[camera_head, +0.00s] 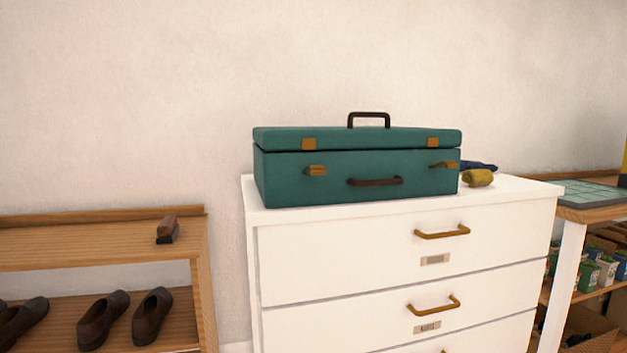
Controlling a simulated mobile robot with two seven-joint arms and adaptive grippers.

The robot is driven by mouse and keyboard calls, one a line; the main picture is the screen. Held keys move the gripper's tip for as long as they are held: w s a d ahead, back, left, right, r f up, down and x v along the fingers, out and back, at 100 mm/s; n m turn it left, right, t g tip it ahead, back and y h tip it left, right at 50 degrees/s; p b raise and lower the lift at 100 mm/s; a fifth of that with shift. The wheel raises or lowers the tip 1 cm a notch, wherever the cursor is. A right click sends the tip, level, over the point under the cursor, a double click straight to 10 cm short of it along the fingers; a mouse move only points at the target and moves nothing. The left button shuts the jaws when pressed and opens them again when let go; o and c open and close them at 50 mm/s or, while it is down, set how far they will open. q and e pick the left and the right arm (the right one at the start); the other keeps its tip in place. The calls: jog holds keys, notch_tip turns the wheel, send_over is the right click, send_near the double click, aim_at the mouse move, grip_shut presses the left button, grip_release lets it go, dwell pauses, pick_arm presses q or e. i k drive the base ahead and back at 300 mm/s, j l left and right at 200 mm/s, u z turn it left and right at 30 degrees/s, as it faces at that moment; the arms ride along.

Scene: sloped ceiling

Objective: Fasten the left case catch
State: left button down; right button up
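A green case (286,177) stands on top of a white chest of drawers (350,222). Its lid (330,137) is down, with a thin dark gap along the seam. The left catch (315,170) is a brass piece on the front of the body, apart from the brass plate (309,144) on the lid above it. The right catch (443,164) sits on the body below another lid plate (433,142). A dark handle (375,182) is on the front and another (369,116) on the lid. Neither gripper is in view.
A rolled mustard cloth (478,178) and a dark blue item (481,166) lie right of the case. A wooden shoe rack (95,243) stands left with a brush (167,230) and shoes. A table (572,214) stands right. Brass drawer handles (442,231) stick out in front.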

aim_at(319, 170)
jog(key=i+l+u, duration=0.1)
jog(key=i, duration=0.3)
jog(key=i+l+u, duration=0.15)
jog(key=i+l, duration=0.15)
jog(key=i+l+u, duration=0.1)
jog(key=i+l, duration=0.15)
jog(key=i, duration=0.25)
